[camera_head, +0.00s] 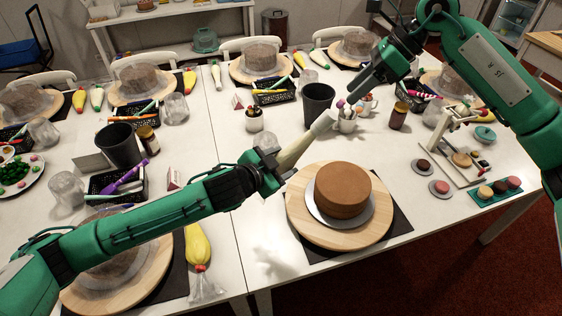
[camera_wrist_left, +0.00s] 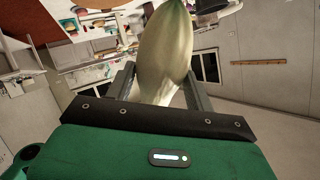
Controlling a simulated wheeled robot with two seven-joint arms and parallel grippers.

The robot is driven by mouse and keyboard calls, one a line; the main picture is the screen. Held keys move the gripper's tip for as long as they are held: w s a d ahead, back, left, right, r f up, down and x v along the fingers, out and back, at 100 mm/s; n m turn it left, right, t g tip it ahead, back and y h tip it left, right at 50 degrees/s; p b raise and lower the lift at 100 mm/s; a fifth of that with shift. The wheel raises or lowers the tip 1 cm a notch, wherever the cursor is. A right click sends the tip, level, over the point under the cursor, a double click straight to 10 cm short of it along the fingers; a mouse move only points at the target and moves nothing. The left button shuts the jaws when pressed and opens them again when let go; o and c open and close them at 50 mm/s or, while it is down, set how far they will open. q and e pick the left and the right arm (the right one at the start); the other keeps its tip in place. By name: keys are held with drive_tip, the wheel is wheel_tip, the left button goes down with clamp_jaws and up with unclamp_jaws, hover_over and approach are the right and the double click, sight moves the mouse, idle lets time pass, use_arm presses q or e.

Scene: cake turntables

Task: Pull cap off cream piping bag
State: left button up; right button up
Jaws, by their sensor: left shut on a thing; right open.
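The cream piping bag (camera_head: 297,149) is pale and slants up to the right above the table. My left gripper (camera_head: 276,164) is shut on its lower end. In the left wrist view the bag (camera_wrist_left: 165,50) stands up between the two fingers of my left gripper (camera_wrist_left: 163,92). A light grey piece at the bag's upper end (camera_head: 324,122) looks like the cap; its edge is hard to make out. My right gripper (camera_head: 357,94) is open and empty, above and to the right of that end, apart from it. The cap is not clear in the wrist view.
A brown cake (camera_head: 343,187) sits on a wooden turntable (camera_head: 298,221) below the bag. A dark cup (camera_head: 318,98) and a white cup of tools (camera_head: 347,123) stand behind the bag's tip. A yellow piping bag (camera_head: 198,246) lies at front left. A small stand (camera_head: 446,140) is at right.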

sight(333, 114)
drive_tip(key=shift+d+x, duration=0.25)
drive_tip(key=shift+x, duration=4.15)
drive_tip(key=shift+f, duration=0.2)
drive_tip(key=c, duration=0.9)
use_arm(q)
drive_tip(key=shift+o, duration=0.5)
use_arm(e)
drive_tip(key=shift+r, duration=0.1)
drive_tip(key=shift+v, duration=2.85)
drive_tip(key=shift+s+a, duration=0.1)
